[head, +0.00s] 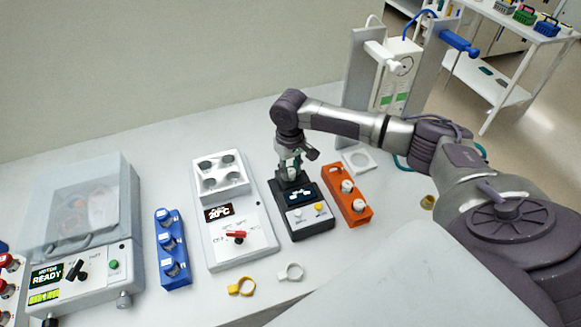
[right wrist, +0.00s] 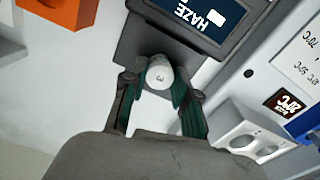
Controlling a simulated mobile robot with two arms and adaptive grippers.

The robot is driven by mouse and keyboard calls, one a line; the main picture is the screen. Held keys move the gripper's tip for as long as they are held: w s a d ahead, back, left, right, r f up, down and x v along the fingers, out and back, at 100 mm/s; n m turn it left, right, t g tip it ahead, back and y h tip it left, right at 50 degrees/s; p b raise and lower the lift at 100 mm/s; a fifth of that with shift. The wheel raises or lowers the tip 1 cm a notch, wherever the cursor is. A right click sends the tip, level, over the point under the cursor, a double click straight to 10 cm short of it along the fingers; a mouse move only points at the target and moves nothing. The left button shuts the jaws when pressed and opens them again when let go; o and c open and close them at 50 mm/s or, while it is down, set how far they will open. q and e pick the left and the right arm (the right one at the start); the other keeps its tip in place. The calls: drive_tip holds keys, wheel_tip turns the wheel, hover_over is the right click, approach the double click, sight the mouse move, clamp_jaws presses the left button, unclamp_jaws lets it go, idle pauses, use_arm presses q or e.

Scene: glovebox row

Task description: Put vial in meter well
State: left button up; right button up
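The meter (head: 305,218) is a small black device with a lit display and white and yellow buttons; in the right wrist view its display (right wrist: 205,14) reads "HAZE". My right gripper (head: 292,176) points down at the meter's rear end, behind the display. In the right wrist view its green-padded fingers (right wrist: 159,88) are on both sides of a white-capped vial (right wrist: 158,73) marked "3" and appear to touch it. The vial is over or in the meter's well area; the fingers and cap hide the well, so I cannot tell how deep it sits. My left gripper is out of view.
An orange rack (head: 355,208) with white-capped vials stands right of the meter. A white heater block (head: 220,235) showing 20°C stands left, then a blue rack (head: 172,268) and a lidded rotor machine (head: 85,265). Yellow (head: 241,287) and white (head: 291,272) rings lie in front.

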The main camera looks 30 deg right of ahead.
sight(290, 171)
drive_tip(key=o, duration=0.4)
drive_tip(key=shift+c, duration=0.2)
wheel_tip(290, 171, up, 12)
drive_tip(key=b, duration=0.3)
drive_tip(key=shift+r, duration=0.2)
drive_tip(key=shift+f, duration=0.15)
